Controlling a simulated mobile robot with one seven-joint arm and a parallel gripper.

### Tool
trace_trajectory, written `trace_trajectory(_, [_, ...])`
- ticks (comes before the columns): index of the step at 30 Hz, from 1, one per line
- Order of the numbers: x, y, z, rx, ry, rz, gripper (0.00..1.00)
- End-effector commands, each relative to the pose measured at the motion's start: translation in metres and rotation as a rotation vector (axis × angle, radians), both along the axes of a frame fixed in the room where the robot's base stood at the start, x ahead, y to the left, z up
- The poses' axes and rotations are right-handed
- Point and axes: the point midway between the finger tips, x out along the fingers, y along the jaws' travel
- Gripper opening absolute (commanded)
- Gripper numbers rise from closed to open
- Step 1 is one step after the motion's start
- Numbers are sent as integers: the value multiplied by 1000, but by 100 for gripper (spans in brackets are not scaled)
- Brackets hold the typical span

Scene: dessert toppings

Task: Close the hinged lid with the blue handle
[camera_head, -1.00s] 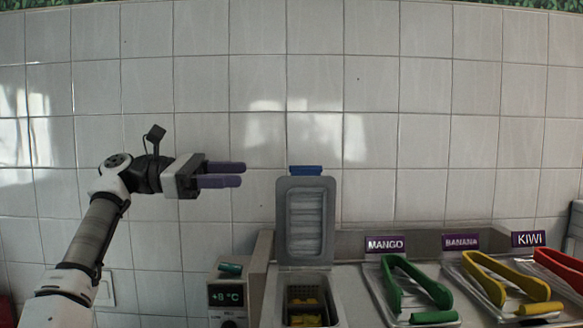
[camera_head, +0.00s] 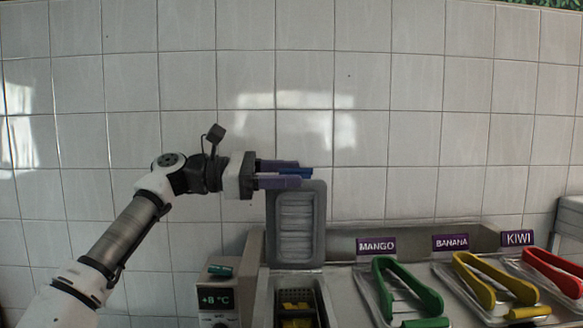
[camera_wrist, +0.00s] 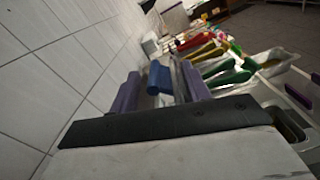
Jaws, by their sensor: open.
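The grey hinged lid (camera_head: 296,230) stands upright, open, behind its container (camera_head: 292,300), which holds yellow pieces. The blue handle (camera_head: 294,171) is on the lid's top edge. My gripper (camera_head: 284,173) is open at the height of the handle, with its purple fingers pointing right and overlapping the handle in the head view. In the wrist view the blue handle (camera_wrist: 159,78) shows between the two open fingers (camera_wrist: 160,92). I cannot tell whether a finger touches it.
A temperature display box (camera_head: 216,297) stands left of the container. The tiled wall (camera_head: 400,90) is close behind.

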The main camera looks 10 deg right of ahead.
Motion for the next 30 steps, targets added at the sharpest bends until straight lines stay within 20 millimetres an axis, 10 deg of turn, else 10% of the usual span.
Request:
trace_trajectory(13, [-3,-13,0,0,-1,0,47])
trace_trajectory(24, [-2,-12,0,0,-1,1,0])
trace_trajectory(30, [-3,-12,0,-1,-2,1,0])
